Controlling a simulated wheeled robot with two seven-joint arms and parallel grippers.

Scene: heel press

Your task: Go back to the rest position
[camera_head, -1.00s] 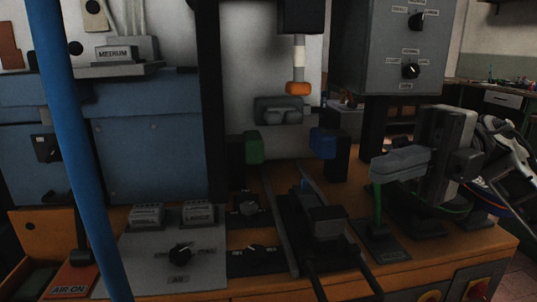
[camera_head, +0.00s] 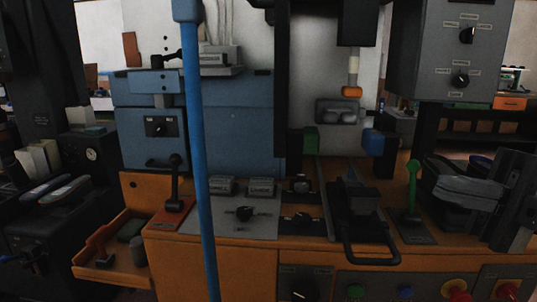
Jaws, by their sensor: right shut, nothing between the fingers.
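My right gripper (camera_head: 438,180) is at the right edge of the head view, with its dark body partly cut off. Its grey fingers point left and are shut with nothing between them. The fingertips are just right of the green lever (camera_head: 413,185), which stands upright on its small dark plate, and a gap shows between them in the picture. Depth between them is hard to tell.
A blue pole (camera_head: 197,140) crosses the view. A grey control box (camera_head: 450,55) hangs above right. An open drawer (camera_head: 110,262) juts out at left.

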